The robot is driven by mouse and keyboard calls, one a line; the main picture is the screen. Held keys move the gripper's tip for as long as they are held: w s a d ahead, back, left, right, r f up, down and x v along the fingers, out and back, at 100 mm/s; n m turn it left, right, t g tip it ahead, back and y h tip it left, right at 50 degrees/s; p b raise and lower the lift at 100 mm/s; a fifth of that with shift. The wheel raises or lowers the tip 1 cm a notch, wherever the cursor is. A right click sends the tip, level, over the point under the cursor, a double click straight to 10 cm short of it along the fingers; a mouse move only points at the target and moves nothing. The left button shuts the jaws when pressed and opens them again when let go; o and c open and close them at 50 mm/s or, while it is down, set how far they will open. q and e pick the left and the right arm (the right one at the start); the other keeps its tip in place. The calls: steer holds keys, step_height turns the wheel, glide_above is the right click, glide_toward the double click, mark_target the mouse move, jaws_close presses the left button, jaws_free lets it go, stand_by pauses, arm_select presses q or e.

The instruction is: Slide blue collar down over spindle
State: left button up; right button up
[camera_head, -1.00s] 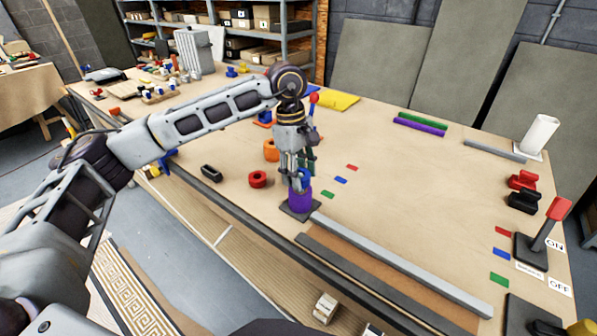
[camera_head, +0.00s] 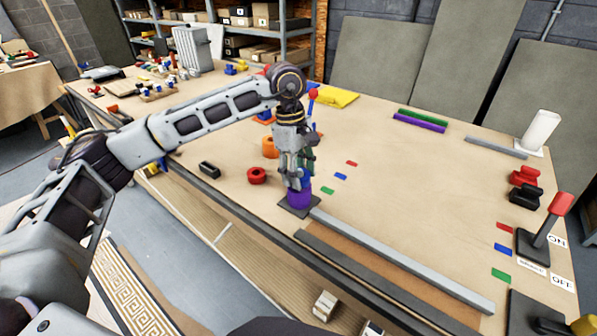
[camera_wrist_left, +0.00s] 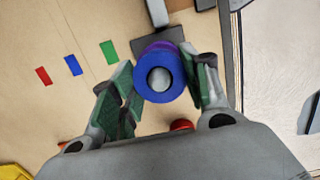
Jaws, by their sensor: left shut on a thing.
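The blue collar (camera_wrist_left: 144,84) shows as a ring in the left wrist view, with the rounded grey spindle tip (camera_wrist_left: 159,78) inside its hole. My left gripper (camera_wrist_left: 160,86) is shut on the collar, one green-padded finger on each side. A purple collar (camera_head: 299,199) sits low on the spindle, above a dark square base (camera_head: 285,209). In the head view, my left gripper (camera_head: 298,181) is just above the purple collar, and its fingers mostly hide the blue collar. I cannot tell whether the two collars touch. My right gripper is not in view.
A red ring (camera_head: 257,175) and an orange ring (camera_head: 270,147) lie left of the spindle. A black block (camera_head: 209,168) is further left. A long grey bar (camera_head: 400,260) runs right from the base along the front edge. The table's middle is clear except for small coloured strips.

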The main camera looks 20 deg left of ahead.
arm_select(q)
steer(key=shift+f+b, duration=0.4)
steer(key=shift+f, duration=0.1)
steer(key=o, duration=1.4)
steer(key=shift+w+a+r, duration=0.1)
steer(key=shift+a+r, duration=0.1)
steer(key=shift+r, duration=1.15)
steer(key=shift+w+a+r, duration=0.1)
steer(key=shift+a+r, duration=0.05)
steer(key=shift+r, duration=1.15)
steer(key=shift+a+r, duration=0.2)
steer(key=shift+r, duration=1.15)
